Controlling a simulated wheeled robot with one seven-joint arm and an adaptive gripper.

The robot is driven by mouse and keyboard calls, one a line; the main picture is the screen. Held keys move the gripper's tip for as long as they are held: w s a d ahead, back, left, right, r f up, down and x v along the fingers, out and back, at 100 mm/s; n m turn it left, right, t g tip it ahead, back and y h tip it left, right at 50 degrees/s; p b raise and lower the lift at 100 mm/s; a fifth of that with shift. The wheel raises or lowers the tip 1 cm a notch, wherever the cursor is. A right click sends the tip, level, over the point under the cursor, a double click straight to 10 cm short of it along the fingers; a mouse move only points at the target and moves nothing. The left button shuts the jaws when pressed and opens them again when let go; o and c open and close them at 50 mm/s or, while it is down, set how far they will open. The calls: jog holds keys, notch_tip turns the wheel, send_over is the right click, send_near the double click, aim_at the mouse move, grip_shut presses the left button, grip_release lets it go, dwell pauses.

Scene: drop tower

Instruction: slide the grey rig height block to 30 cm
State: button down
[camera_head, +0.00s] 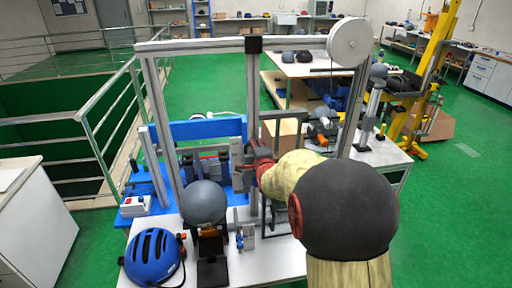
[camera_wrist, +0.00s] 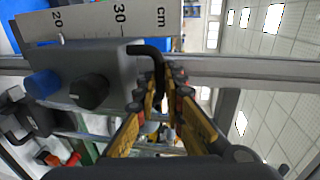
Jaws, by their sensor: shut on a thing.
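The grey height block (camera_wrist: 115,65) of the rig fills the left of the wrist view, with a blue knob (camera_wrist: 42,84), a black knob (camera_wrist: 90,92) and a bent black handle (camera_wrist: 150,46). My gripper (camera_wrist: 163,80) is shut on the handle. A pale scale plate (camera_wrist: 90,22) beside the block carries the marks 20, 30 and cm. The block lies along the 20 to 30 stretch; its exact reading is unclear. In the head view my gripper (camera_head: 262,165) is at the rig's upright (camera_head: 253,90), and my arm partly hides the block there.
A grey ball (camera_head: 204,202) on a black stand and a blue helmet (camera_head: 154,257) are at the front left of the rig table. The rig's top beam (camera_head: 200,46) with a white wheel (camera_head: 350,44) spans above. A yellow lift (camera_head: 425,75) stands to the right.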

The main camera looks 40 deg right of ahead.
dwell(0.3)
notch_tip(320, 180, up, 11)
jog(key=p, duration=0.3)
jog(key=shift+f, duration=0.15)
jog(key=c, duration=2.1)
grip_release()
jog(key=shift+c, duration=0.2)
jog(key=shift+o, duration=1.2)
jog(key=shift+f, duration=0.2)
jog(key=v, duration=1.2)
